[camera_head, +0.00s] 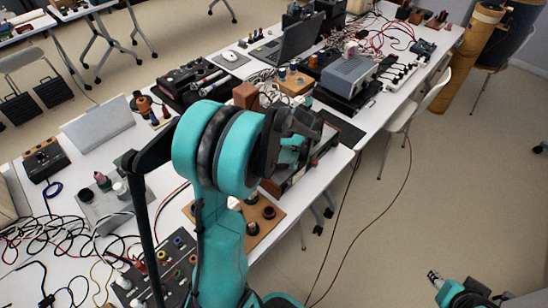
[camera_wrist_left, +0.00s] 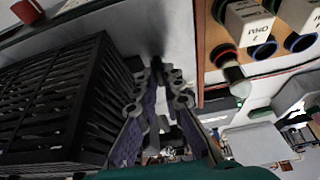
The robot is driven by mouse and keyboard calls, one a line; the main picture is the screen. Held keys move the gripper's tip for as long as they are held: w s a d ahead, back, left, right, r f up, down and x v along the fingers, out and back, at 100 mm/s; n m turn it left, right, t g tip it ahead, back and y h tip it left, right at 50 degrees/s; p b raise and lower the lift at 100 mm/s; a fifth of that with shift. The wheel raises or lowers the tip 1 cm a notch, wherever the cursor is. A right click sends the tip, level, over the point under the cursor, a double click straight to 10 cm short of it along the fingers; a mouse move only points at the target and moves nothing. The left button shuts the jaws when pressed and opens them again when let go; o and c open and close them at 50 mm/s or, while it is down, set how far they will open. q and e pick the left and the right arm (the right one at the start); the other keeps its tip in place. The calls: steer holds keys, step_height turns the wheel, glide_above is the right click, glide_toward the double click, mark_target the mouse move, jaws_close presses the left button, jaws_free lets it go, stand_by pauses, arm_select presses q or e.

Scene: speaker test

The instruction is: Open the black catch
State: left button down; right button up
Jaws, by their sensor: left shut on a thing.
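My left gripper (camera_wrist_left: 160,72) is in the left wrist view, its fingertips close together on a small dark part beside a black slatted box (camera_wrist_left: 60,95). I take this part to be the black catch, but it is mostly hidden between the fingertips. In the head view my teal left arm reaches over the table, and its gripper (camera_head: 290,150) is largely hidden by the wrist at a dark device. My right gripper (camera_head: 434,277) is at the lower right of the head view, over the floor and away from the table; its jaws are too small to read.
A wooden board (camera_wrist_left: 212,62) with labelled white blocks and coloured rings lies right of the fingers. On the white table (camera_head: 335,165), a laptop (camera_head: 297,40), a grey device (camera_head: 350,73) and loose cables crowd the back. Tangled cables fill the left front. Floor at right is open.

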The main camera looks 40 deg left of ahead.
arm_select(q)
steer(key=c, duration=1.6)
jaws_free()
steer(key=shift+c, duration=0.2)
steer(key=v, duration=1.2)
steer(key=s+d+m+t+h, duration=0.2)
steer(key=s+d+m+t, duration=0.1)
steer(key=s+d+m, duration=0.3)
steer(key=s+d+m+t+h, duration=0.2)
steer(key=s+d+m, duration=0.4)
steer(key=d+m, duration=0.4)
steer(key=shift+d+t, duration=0.45)
steer(key=shift+t, duration=0.35)
